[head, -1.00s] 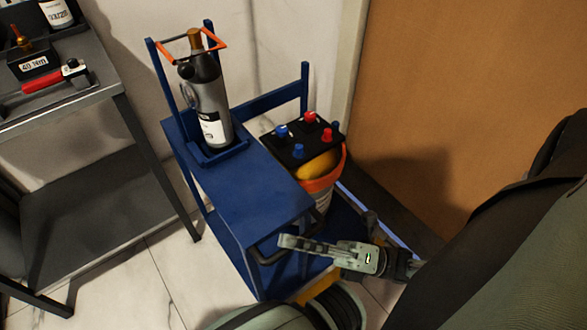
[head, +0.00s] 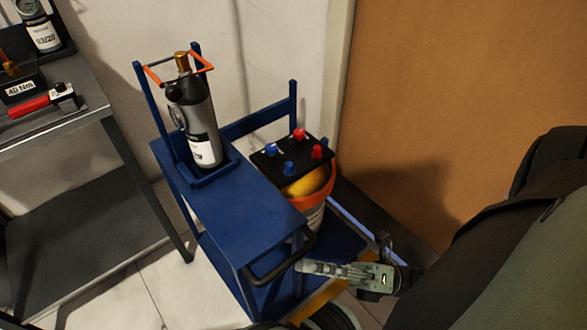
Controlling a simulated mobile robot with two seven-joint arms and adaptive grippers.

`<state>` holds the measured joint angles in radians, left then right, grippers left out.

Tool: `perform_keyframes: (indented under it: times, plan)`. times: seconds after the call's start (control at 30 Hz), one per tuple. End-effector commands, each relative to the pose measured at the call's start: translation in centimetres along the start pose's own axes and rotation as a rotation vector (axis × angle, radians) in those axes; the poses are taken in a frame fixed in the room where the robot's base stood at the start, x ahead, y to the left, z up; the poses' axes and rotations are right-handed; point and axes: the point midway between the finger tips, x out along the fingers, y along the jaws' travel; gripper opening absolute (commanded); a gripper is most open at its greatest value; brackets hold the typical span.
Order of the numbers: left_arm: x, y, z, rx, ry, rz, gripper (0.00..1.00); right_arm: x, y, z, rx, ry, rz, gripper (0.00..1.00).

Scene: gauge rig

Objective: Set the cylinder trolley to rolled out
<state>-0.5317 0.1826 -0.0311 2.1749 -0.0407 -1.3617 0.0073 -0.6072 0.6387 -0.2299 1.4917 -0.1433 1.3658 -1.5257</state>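The cylinder trolley (head: 228,200) is a blue frame with a flat top, a lower deck and a black bar handle (head: 283,262) at its near end. A grey gas cylinder (head: 201,125) with a white label stands upright in a holder at its far end, with an orange bar frame around its neck. My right gripper (head: 312,267) is just right of the handle, its fingers pointing left. It looks apart from the handle and seems to hold nothing. The fingers are seen edge-on, so their opening is unclear. My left gripper is out of view.
A grey metal bench (head: 75,118) with a red-handled tool stands left of the trolley. A bucket with an orange rim (head: 325,195) and a black panel with red and blue knobs (head: 290,158) are beside the trolley's top. A brown door panel (head: 430,100) is at right.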

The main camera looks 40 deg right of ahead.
Motion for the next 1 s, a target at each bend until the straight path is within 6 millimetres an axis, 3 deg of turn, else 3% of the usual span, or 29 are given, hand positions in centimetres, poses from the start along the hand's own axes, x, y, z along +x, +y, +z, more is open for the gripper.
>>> perform_keyframes:
  times: [0.2,0.4,1.0]
  plan:
    - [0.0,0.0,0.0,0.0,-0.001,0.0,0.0,-4.6,-0.1,0.0,-0.001,0.0,-0.003,0.22]
    - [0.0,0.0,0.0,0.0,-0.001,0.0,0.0,-6.7,0.0,0.0,0.0,0.0,-0.001,0.22]
    - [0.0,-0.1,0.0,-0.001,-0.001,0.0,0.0,-7.0,0.0,0.0,0.0,0.0,0.0,0.22]
